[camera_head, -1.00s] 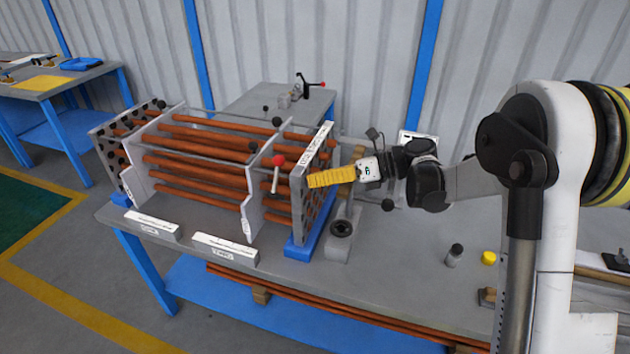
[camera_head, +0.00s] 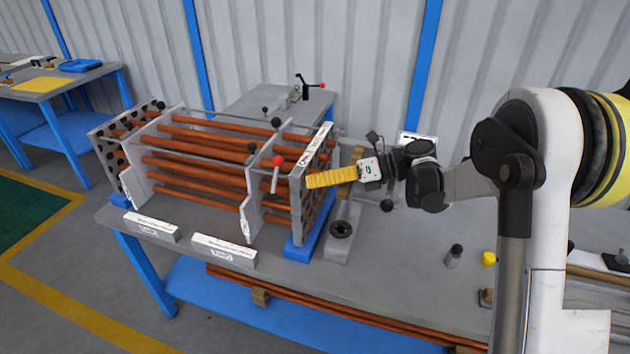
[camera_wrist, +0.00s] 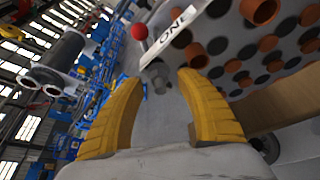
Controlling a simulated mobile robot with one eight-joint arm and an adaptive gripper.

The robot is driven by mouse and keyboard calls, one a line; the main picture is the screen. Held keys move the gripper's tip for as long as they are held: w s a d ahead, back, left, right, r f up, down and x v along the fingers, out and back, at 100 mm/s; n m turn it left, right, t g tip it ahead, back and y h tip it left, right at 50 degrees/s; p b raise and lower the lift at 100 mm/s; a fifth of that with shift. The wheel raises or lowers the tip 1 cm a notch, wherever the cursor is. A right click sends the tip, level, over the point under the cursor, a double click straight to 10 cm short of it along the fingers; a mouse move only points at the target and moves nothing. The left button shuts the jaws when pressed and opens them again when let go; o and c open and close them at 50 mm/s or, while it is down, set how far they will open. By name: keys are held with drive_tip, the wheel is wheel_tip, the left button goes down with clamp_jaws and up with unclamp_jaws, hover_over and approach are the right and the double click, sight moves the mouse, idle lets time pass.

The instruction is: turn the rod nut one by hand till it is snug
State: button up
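The flanged shell's end plate (camera_head: 312,190) stands on a blue foot on the bench, with copper tubes running left from it. In the wrist view the plate (camera_wrist: 262,75) shows holes and tube ends. A white label reading "ONE" (camera_wrist: 178,22) runs along its edge. A small grey nut (camera_wrist: 157,74), which appears to be rod nut one, sits beside this label. My gripper (camera_wrist: 158,80) has its yellow fingers apart, with the nut showing between and just beyond the tips; contact cannot be told. In the head view my gripper (camera_head: 309,181) reaches the plate's right face and hides the nut.
A red-knobbed lever (camera_head: 276,160) stands left of the plate. A grey fixture (camera_head: 341,230) lies below my gripper. A dark-capped bottle (camera_head: 454,256) and a yellow cap (camera_head: 489,259) stand on the right of the bench. Two white labelled blocks (camera_head: 224,249) lie in front.

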drive_tip(key=shift+w, duration=0.1)
drive_tip(key=v, duration=0.8)
idle(0.3)
drive_tip(key=s+r+n+t+h, duration=0.1)
drive_tip(key=s+n+t+h, duration=0.1)
drive_tip(key=s+n+t, duration=0.5)
drive_tip(key=w+a+f+n+g+b, duration=0.1)
drive_tip(key=w+a+f+b, duration=0.2)
drive_tip(key=w+a, duration=0.4)
drive_tip(key=shift+w+a, duration=0.2)
drive_tip(key=shift+a, duration=0.6)
